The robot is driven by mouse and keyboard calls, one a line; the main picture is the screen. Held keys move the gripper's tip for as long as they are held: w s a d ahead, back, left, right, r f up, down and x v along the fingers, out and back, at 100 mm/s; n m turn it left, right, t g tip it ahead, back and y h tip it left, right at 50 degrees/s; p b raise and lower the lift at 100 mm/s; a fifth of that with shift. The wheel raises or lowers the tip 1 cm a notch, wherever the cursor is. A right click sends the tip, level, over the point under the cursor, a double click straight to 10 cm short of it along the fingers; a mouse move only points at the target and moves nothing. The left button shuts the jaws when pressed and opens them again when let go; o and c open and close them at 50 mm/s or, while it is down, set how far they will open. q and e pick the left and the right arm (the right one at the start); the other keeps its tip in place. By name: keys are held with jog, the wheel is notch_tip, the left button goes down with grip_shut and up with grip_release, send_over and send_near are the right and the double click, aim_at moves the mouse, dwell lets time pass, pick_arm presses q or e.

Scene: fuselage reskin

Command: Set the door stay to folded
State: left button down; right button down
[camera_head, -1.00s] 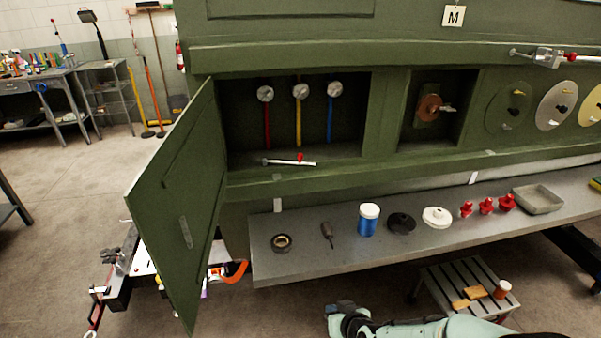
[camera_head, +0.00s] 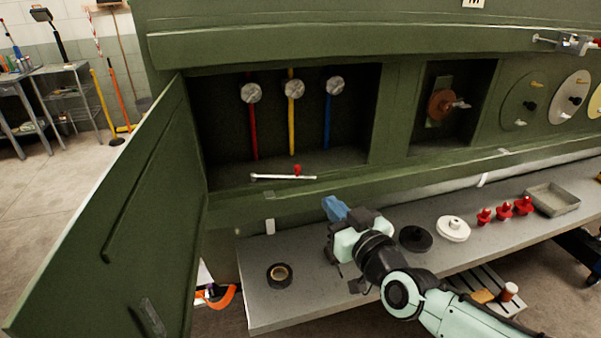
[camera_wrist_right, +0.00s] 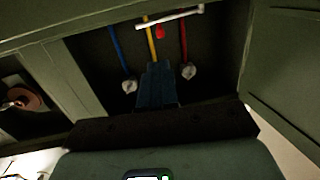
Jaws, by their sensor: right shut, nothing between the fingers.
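The door stay (camera_head: 284,177) is a thin silver bar with a red knob (camera_head: 297,169). It lies roughly level along the bottom lip of the open compartment; the right wrist view also shows the stay (camera_wrist_right: 170,16), near its top edge. The green door (camera_head: 120,215) stands swung open to the left. My right gripper (camera_head: 335,207) is shut and empty, its blue fingers pointing up toward the compartment. It is below and to the right of the stay, apart from it. The fingers also show in the right wrist view (camera_wrist_right: 157,85). My left gripper is out of view.
Red, yellow and blue rods with round silver knobs (camera_head: 294,89) stand inside the compartment. The grey bench (camera_head: 300,310) below holds a tape roll (camera_head: 279,275), a black disc (camera_head: 415,238), a white disc (camera_head: 453,228), red fittings (camera_head: 504,212) and a tray (camera_head: 552,199). My right arm covers part of it.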

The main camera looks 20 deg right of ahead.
aim_at(299, 170)
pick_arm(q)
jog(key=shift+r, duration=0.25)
pick_arm(e)
jog(key=w, duration=0.4)
jog(key=w+a, duration=0.1)
jog(key=w, duration=0.3)
jog(key=w+a, duration=0.1)
jog(key=w, duration=0.3)
jog(key=shift+w+a+f, duration=0.15)
jog(key=shift+w+f, duration=0.05)
jog(key=shift+f, duration=0.1)
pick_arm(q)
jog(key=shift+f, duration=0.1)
